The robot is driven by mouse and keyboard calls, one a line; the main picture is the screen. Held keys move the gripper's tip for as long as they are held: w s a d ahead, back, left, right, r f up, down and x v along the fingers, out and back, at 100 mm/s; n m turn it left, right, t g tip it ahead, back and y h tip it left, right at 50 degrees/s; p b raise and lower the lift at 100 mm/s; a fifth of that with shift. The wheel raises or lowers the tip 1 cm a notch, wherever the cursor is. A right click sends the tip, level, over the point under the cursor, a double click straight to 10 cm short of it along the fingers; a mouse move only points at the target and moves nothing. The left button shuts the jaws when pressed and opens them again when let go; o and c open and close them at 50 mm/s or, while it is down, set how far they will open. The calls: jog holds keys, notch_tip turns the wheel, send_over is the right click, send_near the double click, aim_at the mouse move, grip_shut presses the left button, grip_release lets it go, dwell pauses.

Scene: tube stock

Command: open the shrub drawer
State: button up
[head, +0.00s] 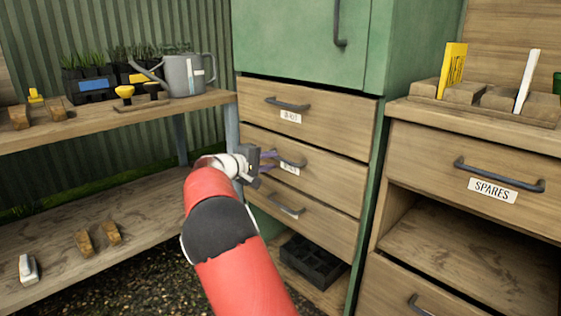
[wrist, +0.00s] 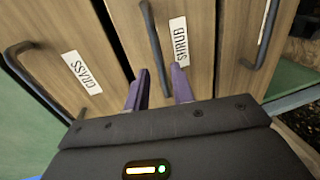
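The shrub drawer (head: 325,172) is the middle of three wooden drawers under the green cabinet, and it looks shut. The handle also shows in the head view (head: 293,162). My gripper (head: 270,160) is at the left end of this handle. In the wrist view its two purple fingers (wrist: 160,75) are apart, with the handle's near end between them. I cannot tell whether either finger touches it.
The top drawer (head: 335,118), labelled GRASS in the wrist view (wrist: 82,72), and the bottom drawer (head: 325,222) look shut. A black tray (head: 312,262) lies below. A SPARES drawer unit (head: 430,150) stands right. A bench with a watering can (head: 188,77) stands left.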

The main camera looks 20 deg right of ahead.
aim_at(279, 159)
jog(key=x, duration=0.5)
jog(key=shift+d, duration=0.15)
grip_shut()
